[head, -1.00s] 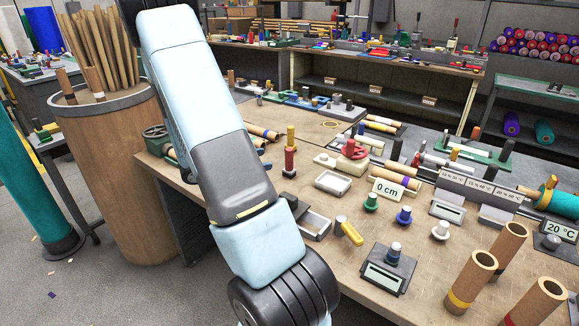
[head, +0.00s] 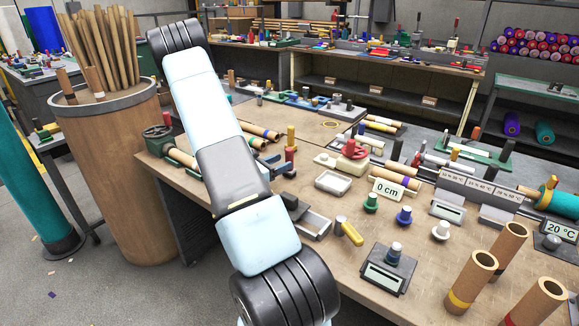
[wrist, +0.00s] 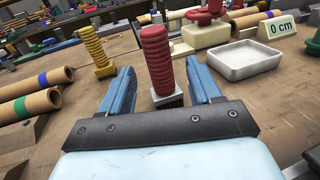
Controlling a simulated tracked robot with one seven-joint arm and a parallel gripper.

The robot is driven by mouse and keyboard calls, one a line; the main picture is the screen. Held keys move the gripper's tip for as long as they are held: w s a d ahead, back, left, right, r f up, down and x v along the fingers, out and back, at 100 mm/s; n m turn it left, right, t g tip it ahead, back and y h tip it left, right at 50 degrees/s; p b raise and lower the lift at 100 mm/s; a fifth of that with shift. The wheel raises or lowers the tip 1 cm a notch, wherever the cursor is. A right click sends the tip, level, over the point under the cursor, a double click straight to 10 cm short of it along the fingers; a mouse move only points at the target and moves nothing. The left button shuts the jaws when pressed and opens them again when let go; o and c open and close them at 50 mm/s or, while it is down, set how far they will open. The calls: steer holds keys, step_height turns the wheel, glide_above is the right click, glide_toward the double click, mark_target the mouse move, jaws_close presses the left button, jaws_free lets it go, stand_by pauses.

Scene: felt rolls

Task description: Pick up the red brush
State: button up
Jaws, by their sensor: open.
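The red brush (head: 291,156) stands upright on the workbench, with a ribbed red handle. In the wrist view the red brush (wrist: 156,58) rises from a grey block-like base, straight ahead between the fingers. My gripper (wrist: 159,70) is open, with one blue finger on each side of the brush. Gaps show between the fingers and the brush, and nothing is held. In the head view my gripper (head: 268,163) shows just left of the brush, partly behind my arm.
A yellow ribbed brush (wrist: 93,48) stands behind and left of the red one. Cardboard tubes (wrist: 38,91) lie at the left. A white tray (wrist: 243,60) and the red-topped device (wrist: 205,28) stand to the right. Bare bench lies between them.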

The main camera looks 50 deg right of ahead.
mark_target(286, 152)
steer(key=shift+s+d+f, duration=0.1)
steer(key=shift+s+d, duration=0.05)
steer(key=shift+d, duration=0.95)
steer(key=shift+s+d+f, duration=0.15)
steer(key=shift+d, duration=0.9)
steer(key=shift+s+d+f, duration=0.1)
steer(key=shift+s+d, duration=0.05)
steer(key=shift+d, duration=0.95)
steer(key=shift+c, duration=0.2)
steer(key=c, duration=1)
steer(key=r, duration=0.3)
steer(key=shift+w+a+r, duration=0.1)
steer(key=shift+a+r, duration=0.2)
steer(key=shift+r, duration=0.1)
steer(key=w+a+r, duration=0.1)
steer(key=a+r, duration=0.8)
steer(key=a, duration=0.4)
steer(key=shift+w+a, duration=0.15)
